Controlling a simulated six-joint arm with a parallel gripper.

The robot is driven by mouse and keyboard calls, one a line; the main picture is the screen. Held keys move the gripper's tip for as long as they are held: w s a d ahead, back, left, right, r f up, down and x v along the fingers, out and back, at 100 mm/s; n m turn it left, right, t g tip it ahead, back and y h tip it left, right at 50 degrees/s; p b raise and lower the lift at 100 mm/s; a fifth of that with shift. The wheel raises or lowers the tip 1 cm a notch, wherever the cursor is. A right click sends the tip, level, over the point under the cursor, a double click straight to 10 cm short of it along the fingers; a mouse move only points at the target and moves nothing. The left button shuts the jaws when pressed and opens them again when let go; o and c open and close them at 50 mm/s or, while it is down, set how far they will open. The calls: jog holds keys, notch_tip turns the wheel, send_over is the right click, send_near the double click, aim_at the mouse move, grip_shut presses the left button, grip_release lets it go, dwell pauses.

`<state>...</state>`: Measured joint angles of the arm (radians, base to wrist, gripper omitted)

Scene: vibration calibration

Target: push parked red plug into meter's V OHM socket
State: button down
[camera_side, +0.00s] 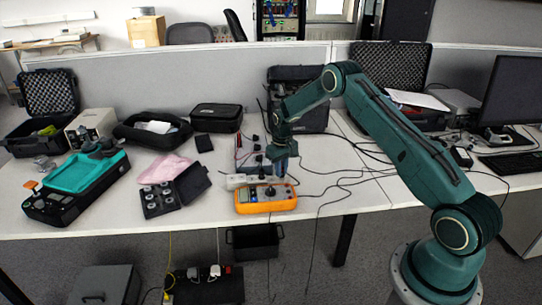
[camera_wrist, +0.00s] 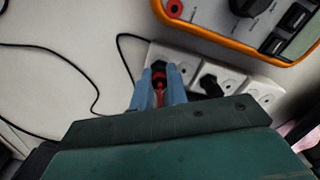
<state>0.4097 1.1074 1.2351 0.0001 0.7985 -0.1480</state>
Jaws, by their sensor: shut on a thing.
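The orange multimeter (camera_side: 264,208) lies on the table in front of my gripper in the side view. Its corner shows at the top right of the wrist view (camera_wrist: 232,40), with a red-ringed socket (camera_wrist: 175,8) near its edge; I cannot read the label. My gripper (camera_wrist: 160,72) has its blue fingers shut on the red plug (camera_wrist: 159,85), which shows between them. In the side view my gripper (camera_side: 281,172) points down just behind the meter, over the white power strip. Whether the plug's tip touches the strip is hidden.
The white power strip (camera_wrist: 238,78) lies right beside the meter, with a black plug in one outlet. Black cables (camera_side: 345,180) run over the table to the right. An open black case with weights (camera_side: 165,198) lies left of the meter.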

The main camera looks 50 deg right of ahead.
jog(key=shift+r, duration=0.35)
dwell(0.7)
jog(key=shift+r, duration=1.6)
jog(key=shift+s+r, duration=0.1)
jog(key=shift+s+a+r, duration=0.45)
jog(key=shift+s+a, duration=0.25)
jog(key=shift+s, duration=0.1)
jog(key=shift+s+a+r, duration=0.4)
jog(key=shift+s+a, duration=0.25)
jog(key=shift+s, duration=0.2)
jog(key=shift+s+a+r, duration=0.45)
jog(key=shift+s+a, duration=0.25)
jog(key=shift+s, duration=0.1)
jog(key=shift+s+a, duration=0.15)
jog(key=shift+s, duration=0.05)
jog(key=shift+w+f, duration=0.1)
jog(key=shift+f, duration=1.5)
jog(key=shift+f, duration=0.85)
